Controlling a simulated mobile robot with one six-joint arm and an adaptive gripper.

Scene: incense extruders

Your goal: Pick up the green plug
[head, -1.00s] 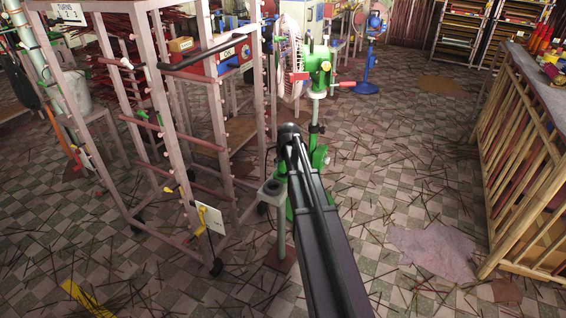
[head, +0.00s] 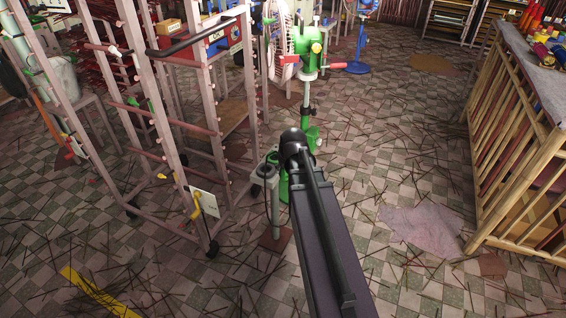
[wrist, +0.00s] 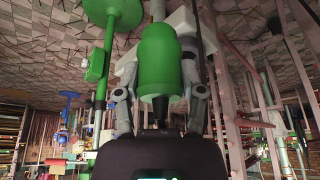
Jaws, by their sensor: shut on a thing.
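The green plug (wrist: 160,60) is large in the middle of the wrist view. It is a rounded green cylinder with a dark narrow piece at its lower end in that picture. My gripper (wrist: 160,88) has its two grey fingers on either side of the plug and is shut on it. In the head view my dark arm covers the gripper. A bit of green (head: 284,188) shows beside the arm there; I cannot tell whether it is the plug. Whether the plug touches anything behind it is unclear.
A green stand (head: 311,60) is just beyond my arm, with a white fan (head: 279,38) behind it. A tall pinkish rack (head: 165,95) is close on the left. A slatted wooden counter (head: 515,150) stands right. Floor between is open, strewn with thin sticks.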

